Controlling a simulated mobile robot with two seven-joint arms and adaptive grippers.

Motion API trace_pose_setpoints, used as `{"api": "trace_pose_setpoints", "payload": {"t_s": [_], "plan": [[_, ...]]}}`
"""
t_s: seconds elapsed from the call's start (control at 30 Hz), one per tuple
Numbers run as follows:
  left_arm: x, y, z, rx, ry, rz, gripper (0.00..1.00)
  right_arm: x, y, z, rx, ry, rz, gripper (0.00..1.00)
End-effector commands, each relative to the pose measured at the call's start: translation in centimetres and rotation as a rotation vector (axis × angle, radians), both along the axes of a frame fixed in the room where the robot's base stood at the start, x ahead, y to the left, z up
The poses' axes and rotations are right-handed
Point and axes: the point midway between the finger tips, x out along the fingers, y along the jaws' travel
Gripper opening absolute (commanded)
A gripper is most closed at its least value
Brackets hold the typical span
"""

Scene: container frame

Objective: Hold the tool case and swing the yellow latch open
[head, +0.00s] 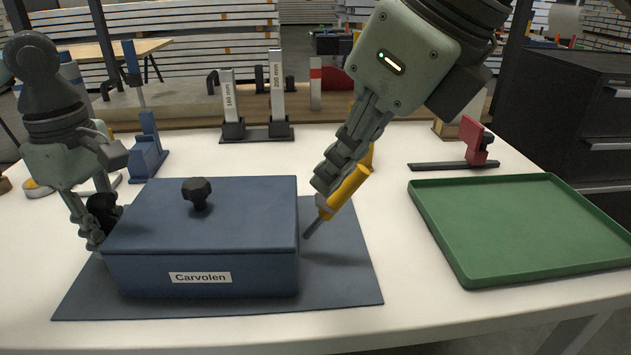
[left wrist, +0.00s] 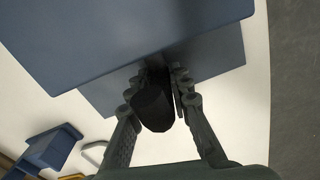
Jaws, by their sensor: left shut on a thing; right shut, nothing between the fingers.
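The tool case (head: 205,275) is a blue lidded box labelled "Carvolen", with a black knob (head: 197,192) on top. My left gripper (head: 97,235) is at its left side, shut on a black handle (head: 102,205); the handle also shows between the fingers in the left wrist view (left wrist: 153,107). The yellow latch (head: 349,187) is a yellow grip on a grey rod, slanting up and right from the case's right side. My right gripper (head: 322,190) is shut and empty, its fingertips just left of the yellow grip. I cannot tell whether they touch it.
The case stands on a dark blue mat (head: 345,270) on a white table (head: 400,300). A green tray (head: 530,225) lies to the right. A red and black clamp (head: 473,145), gauge blocks (head: 277,95) and a blue stand (head: 149,155) are behind. A dark drawer cabinet (head: 570,120) is far right.

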Motion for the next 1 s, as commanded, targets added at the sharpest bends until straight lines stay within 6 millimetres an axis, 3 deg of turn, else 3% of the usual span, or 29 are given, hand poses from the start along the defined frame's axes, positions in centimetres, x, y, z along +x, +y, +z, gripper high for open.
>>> {"api": "trace_pose_setpoints", "payload": {"t_s": [0.1, 0.3, 0.83, 0.87, 1.0], "plan": [[-0.1, 0.0, 0.0, 0.0, 0.002, -0.002, 0.0, -0.7, -0.9, 2.4, 0.002, -0.003, 0.0, 0.0], [-0.1, 0.0, 0.0, 0.0, 0.002, -0.002, 0.0, -1.7, -2.0, 5.0, 0.001, 0.001, 0.0, 0.0], [0.0, 0.0, 0.0, 0.0, 0.002, -0.002, 0.0, -2.0, -2.3, 5.8, -0.001, 0.002, 0.0, 0.0], [0.0, 0.0, 0.0, 0.0, 0.002, -0.002, 0.22, -2.0, -2.3, 5.8, 0.0, 0.001, 0.0, 0.0], [0.0, 0.0, 0.0, 0.0, 0.001, -0.002, 0.39, -2.0, -2.3, 5.8, 0.0, 0.001, 0.0, 0.0]]}}
